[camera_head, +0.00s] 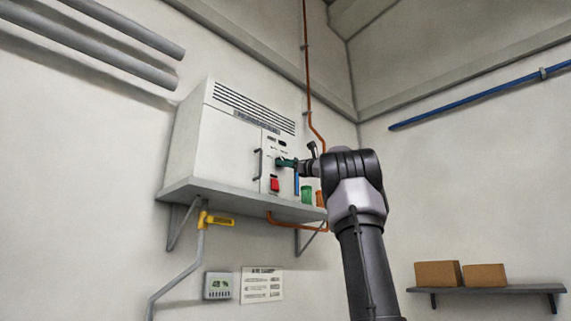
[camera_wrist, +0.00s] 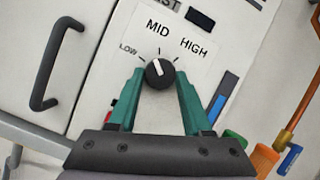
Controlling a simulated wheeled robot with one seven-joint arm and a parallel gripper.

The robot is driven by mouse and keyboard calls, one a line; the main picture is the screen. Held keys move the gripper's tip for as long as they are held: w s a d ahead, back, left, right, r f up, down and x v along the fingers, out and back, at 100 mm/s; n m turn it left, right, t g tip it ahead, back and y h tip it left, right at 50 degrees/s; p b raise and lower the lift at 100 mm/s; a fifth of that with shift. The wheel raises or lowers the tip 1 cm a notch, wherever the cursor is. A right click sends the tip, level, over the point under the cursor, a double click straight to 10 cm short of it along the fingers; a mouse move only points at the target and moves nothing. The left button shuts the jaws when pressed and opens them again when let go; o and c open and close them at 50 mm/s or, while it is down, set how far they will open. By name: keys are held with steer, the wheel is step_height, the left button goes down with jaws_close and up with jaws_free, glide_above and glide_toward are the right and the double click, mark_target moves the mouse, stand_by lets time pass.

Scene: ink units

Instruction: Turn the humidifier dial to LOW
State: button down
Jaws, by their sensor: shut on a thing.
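The humidifier (camera_head: 215,140) is a white box on a wall shelf, with a slotted vent along its top. Its dial (camera_wrist: 159,73) is a round black knob with a white pointer mark, below the labels LOW, MID and HIGH. The mark points up and a little left, nearer MID than LOW. My gripper (camera_wrist: 160,78) has green fingers on both sides of the dial and is shut on it. In the head view my gripper (camera_head: 287,163) reaches the front panel from the right and hides the dial.
A black handle (camera_wrist: 48,68) sticks out left of the dial. A red switch (camera_head: 275,184) is below it. Green (camera_head: 307,194) and orange items stand at the shelf's right end. A yellow-handled valve (camera_head: 216,221) is under the shelf (camera_head: 240,204).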

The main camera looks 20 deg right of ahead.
steer(key=n+g+y, duration=0.1)
steer(key=n, duration=0.1)
steer(key=n+y, duration=0.1)
steer(key=n, duration=0.1)
steer(key=n+g, duration=0.1)
steer(key=n, duration=0.2)
steer(key=shift+d+r+g+y, duration=0.1)
steer(key=shift+d+g+y, duration=0.2)
steer(key=shift+y, duration=0.1)
steer(key=shift+n, duration=0.5)
steer(key=shift+c, duration=1.7)
jaws_free()
steer(key=shift+a, duration=0.1)
steer(key=v, duration=1)
steer(key=shift+s+d, duration=0.2)
steer(key=shift+d, duration=0.1)
